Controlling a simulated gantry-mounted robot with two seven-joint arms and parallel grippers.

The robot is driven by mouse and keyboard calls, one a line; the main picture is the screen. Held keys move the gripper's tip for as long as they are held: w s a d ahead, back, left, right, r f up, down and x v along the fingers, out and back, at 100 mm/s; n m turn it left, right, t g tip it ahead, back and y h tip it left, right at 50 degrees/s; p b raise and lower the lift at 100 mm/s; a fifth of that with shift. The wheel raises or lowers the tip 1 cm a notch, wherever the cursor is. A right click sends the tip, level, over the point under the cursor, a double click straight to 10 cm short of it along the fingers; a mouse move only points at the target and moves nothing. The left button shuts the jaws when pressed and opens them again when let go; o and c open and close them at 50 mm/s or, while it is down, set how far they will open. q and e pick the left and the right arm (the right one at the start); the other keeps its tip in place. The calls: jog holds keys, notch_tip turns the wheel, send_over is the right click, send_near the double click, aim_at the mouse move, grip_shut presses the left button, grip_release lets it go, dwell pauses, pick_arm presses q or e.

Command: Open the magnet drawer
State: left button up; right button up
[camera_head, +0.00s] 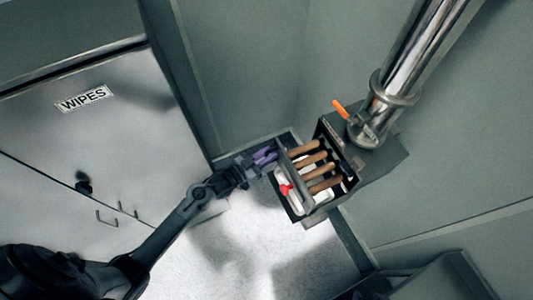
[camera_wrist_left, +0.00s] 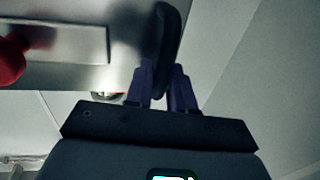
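The magnet drawer (camera_head: 292,209) stands pulled out of the dark sifter box (camera_head: 384,166), with several brown magnet rods (camera_head: 312,160) showing between its front plate and the box. A red knob (camera_head: 285,188) sits on the front plate; it also shows at the left edge of the left wrist view (camera_wrist_left: 10,60). My left gripper (camera_head: 265,157) is at the left side of the drawer front. In the left wrist view its purple fingers (camera_wrist_left: 166,82) close on the drawer's dark handle (camera_wrist_left: 172,35). The fingertips are partly hidden by the handle. My right gripper is not in view.
A shiny metal pipe (camera_head: 425,45) rises from the box, with an orange lever (camera_head: 341,109) beside its clamp. A cabinet labelled WIPES (camera_head: 84,98) stands at the left. Pale floor (camera_head: 235,255) is clear below the drawer.

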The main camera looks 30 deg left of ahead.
pick_arm(q)
jog(key=shift+o, duration=0.9)
jog(key=shift+s, duration=0.1)
jog(key=b+v, duration=0.1)
jog(key=v, duration=0.9)
jog(key=shift+s+b, duration=0.25)
jog(key=shift+b, duration=0.15)
jog(key=shift+a, duration=0.1)
